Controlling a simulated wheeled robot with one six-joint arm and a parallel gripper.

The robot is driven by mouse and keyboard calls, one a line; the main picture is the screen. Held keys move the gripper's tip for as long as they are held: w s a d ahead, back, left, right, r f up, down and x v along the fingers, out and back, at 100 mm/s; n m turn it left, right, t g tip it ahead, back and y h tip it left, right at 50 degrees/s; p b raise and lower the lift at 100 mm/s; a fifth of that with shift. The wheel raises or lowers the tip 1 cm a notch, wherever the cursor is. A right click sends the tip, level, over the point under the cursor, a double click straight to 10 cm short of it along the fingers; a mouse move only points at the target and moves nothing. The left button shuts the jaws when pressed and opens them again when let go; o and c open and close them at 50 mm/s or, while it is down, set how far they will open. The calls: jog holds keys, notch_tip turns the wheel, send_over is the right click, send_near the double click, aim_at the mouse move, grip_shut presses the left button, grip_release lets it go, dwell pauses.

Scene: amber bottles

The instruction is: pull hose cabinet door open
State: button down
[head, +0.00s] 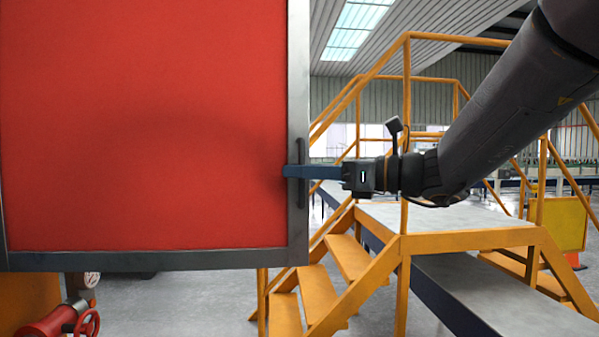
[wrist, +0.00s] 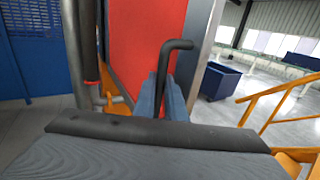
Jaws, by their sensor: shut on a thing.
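The hose cabinet door (head: 140,120) is a large red panel in a grey metal frame, filling the left half of the head view. Its dark upright bar handle (head: 301,150) is on the right side of the frame. My gripper (head: 296,172) reaches in from the right with blue fingers, shut on the handle. In the wrist view, the fingers (wrist: 168,96) sit on either side of the handle (wrist: 176,45), in front of the red door (wrist: 128,45). I cannot tell whether the door stands slightly ajar. The cabinet's inside is hidden.
Yellow stairs (head: 318,295) with railings and a grey platform stand behind and right of the door. A red valve (head: 62,322) and gauge (head: 91,279) are below the door at left. The wrist view shows a grey pipe (wrist: 82,50) and a blue bin (wrist: 220,80).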

jog(key=c, duration=2.1)
grip_release()
jog(key=shift+b+v, duration=1.15)
jog(key=shift+v, duration=2.8)
jog(key=s+d+f+n+g+h, duration=0.1)
jog(key=s+f+n+h, duration=0.15)
jog(key=f, duration=0.65)
jog(key=s+d+f+n+g+h, duration=0.1)
jog(key=s+f+n+g+h, duration=0.15)
jog(key=f, duration=0.65)
jog(key=s+d+f+n+h, duration=0.1)
jog(key=f+h, duration=0.2)
jog(key=f, duration=0.6)
jog(key=s+d+f+n+h, duration=0.2)
jog(key=d+f+n+h, duration=0.1)
jog(key=d+f+n, duration=0.1)
jog(key=s+d+f+n+g+h, duration=0.1)
jog(key=s+d+f+n+h, duration=0.2)
jog(key=f+n, duration=0.3)
jog(key=s+d+f+n+h, duration=0.3)
jog(key=d+f+n, duration=0.2)
jog(key=f, duration=0.3)
jog(key=shift+s+d+n, duration=0.2)
jog(key=shift+d+n, duration=0.2)
jog(key=shift+d, duration=0.2)
